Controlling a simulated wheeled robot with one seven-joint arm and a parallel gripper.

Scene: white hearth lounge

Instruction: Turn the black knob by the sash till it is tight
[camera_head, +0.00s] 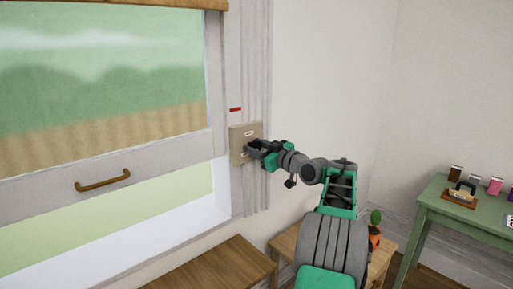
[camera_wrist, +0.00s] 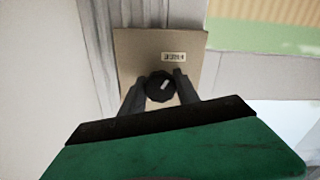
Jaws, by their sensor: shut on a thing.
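The black knob (camera_wrist: 159,86) sits on a beige plate (camera_wrist: 191,45) in the wrist view. It is round with a notched edge and a short white mark on its face. My gripper (camera_wrist: 160,88) is shut on the knob, with one dark finger on each side. In the head view my gripper (camera_head: 251,149) is at the beige plate (camera_head: 238,130), which is fixed beside the window sash (camera_head: 150,178). There the knob is mostly hidden by my gripper. A small label shows on the plate above the knob.
The sash has a brass-coloured handle (camera_head: 103,181). A small red mark (camera_head: 235,109) is on the frame above the plate. A green table (camera_head: 432,192) with small items stands at right.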

